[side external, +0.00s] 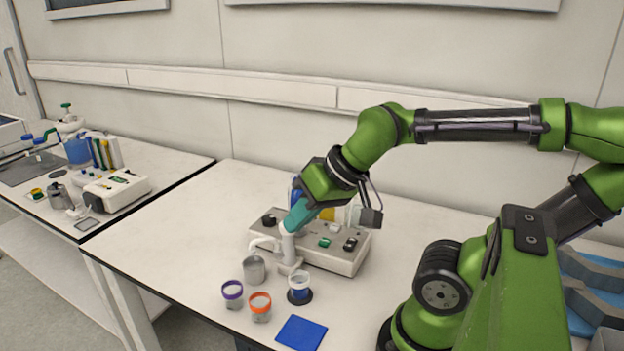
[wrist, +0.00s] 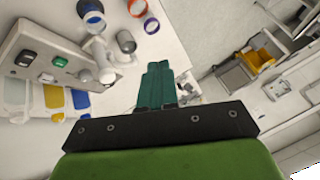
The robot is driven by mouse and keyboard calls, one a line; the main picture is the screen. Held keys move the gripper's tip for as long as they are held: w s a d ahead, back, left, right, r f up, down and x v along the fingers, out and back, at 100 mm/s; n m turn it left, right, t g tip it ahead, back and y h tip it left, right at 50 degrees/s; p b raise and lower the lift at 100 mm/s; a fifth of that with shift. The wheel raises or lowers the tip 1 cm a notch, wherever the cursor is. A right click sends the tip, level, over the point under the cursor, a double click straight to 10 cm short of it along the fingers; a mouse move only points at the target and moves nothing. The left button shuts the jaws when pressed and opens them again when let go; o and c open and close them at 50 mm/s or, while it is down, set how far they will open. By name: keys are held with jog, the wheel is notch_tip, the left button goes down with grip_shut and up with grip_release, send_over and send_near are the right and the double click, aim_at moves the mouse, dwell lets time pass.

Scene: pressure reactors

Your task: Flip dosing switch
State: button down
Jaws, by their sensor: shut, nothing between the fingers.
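A light grey control box (side external: 330,258) stands on the white table, with a green rocker switch (side external: 324,242), a black rocker switch (side external: 350,243) and a black knob (side external: 269,220) on it. I cannot tell which control is the dosing switch. The wrist view shows the green switch (wrist: 60,62) and black switch (wrist: 25,58) left of my fingers. My gripper (side external: 290,226) has teal fingers, shut and empty, pointing down near the left part of the box, by a white spout (side external: 288,248). In the wrist view the fingertips (wrist: 157,68) are together. Whether they touch anything is unclear.
In front of the box stand a metal cup (side external: 254,269), a purple-rimmed jar (side external: 232,294), an orange-rimmed jar (side external: 260,306) and a blue-and-white jar (side external: 299,289). A blue mat (side external: 301,333) lies at the front edge. The table's left part is clear.

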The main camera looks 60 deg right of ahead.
jog(key=shift+s+a+r, duration=0.1)
jog(key=shift+a+r, duration=0.1)
jog(key=shift+a, duration=0.1)
jog(key=s+d+f+m+g+h, duration=0.1)
jog(key=d+m+g, duration=0.2)
jog(key=d+m, duration=0.3)
jog(key=d+f+m+g+h, duration=0.1)
jog(key=d+m+g, duration=0.3)
jog(key=d, duration=1.3)
jog(key=f+m, duration=0.1)
jog(key=m, duration=0.2)
jog(key=shift+s+d+m, duration=0.25)
jog(key=shift+s+m, duration=0.05)
jog(key=shift+s, duration=0.05)
jog(key=shift+f, duration=0.15)
